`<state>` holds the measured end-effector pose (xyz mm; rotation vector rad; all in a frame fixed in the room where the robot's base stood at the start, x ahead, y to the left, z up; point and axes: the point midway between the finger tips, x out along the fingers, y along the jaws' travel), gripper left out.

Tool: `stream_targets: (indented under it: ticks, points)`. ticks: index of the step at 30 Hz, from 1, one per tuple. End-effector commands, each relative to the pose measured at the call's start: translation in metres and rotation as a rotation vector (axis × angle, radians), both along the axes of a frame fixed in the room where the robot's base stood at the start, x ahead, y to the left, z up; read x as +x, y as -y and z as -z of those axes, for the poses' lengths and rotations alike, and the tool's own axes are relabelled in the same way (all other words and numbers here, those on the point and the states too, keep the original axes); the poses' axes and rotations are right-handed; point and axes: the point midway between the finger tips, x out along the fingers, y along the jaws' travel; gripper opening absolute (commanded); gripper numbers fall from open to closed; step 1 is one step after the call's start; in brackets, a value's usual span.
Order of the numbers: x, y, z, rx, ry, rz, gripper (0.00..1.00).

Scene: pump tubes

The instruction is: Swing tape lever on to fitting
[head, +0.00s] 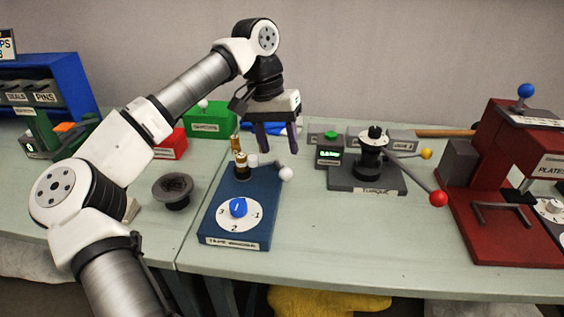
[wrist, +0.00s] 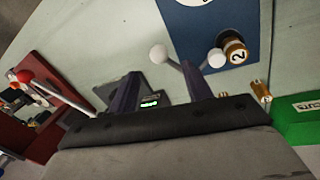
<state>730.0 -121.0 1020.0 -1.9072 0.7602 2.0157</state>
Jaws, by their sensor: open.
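The blue tape station (head: 225,222) stands on the bench below my gripper, with a blue-knobbed numbered dial (head: 238,208) at its front. Its lever has a white ball (head: 286,174) at the right; the ball also shows in the wrist view (wrist: 158,53). A small white piece (head: 252,161) sits at the lever's other end, close beside the brass fitting (head: 241,163). The fitting (wrist: 236,52) shows a "2" on its end in the wrist view. My gripper (head: 279,148) is open and empty above and behind the lever. One finger hides part of the lever in the wrist view.
A grey fixture (head: 367,180) with a red-ball lever (head: 438,198) stands to the right. A red press (head: 500,190) is farther right. Green (head: 209,118) and red (head: 170,145) bins and a dark round cup (head: 173,190) lie left. Bench between station and grey fixture is clear.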

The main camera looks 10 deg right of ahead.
Motion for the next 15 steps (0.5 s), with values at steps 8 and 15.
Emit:
stream_targets:
  ticks: [8,15]
  points:
    - [0.006,-0.009,-0.054,0.0,0.001,-0.001,0.5]
    - [0.007,-0.012,-0.069,0.0,-0.002,-0.001,0.5]
